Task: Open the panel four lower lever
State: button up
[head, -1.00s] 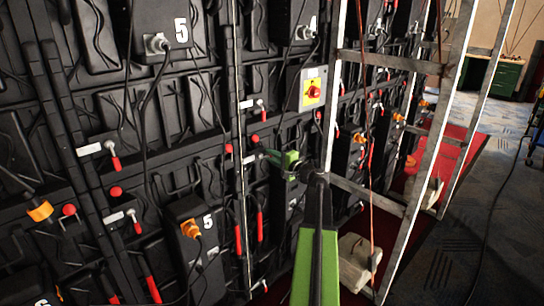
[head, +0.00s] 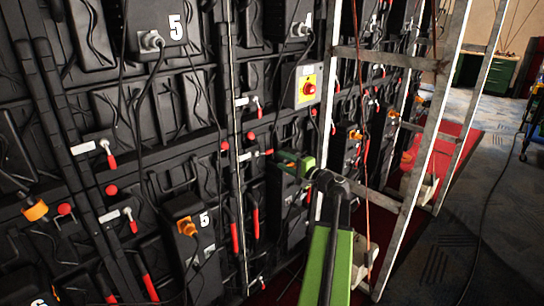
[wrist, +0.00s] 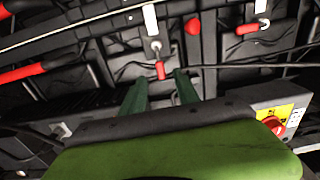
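The lower lever (head: 268,152) has a white plate and a red handle, and sits on the black wall left of the switch box. My gripper (head: 278,156) is beside it, close to the wall; in the wrist view my gripper (wrist: 162,82) has two green fingers spread apart. A red-handled lever (wrist: 160,70) lies between the fingertips, with a gap to each; contact cannot be told. Another red-handled lever (wrist: 250,27) is right of it in the wrist view. The upper lever (head: 258,104) in the head view hangs with its red handle down. The number 4 (head: 308,19) marks the panel above.
A grey switch box (head: 303,87) with a red knob on yellow is above my gripper. A metal ladder-like frame (head: 425,140) and hanging cables stand close right of my arm. A stone-like block (head: 365,262) is at its foot. Open carpet (head: 470,220) lies right.

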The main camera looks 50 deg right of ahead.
jog(key=s, duration=0.8)
jog(key=shift+a, duration=0.3)
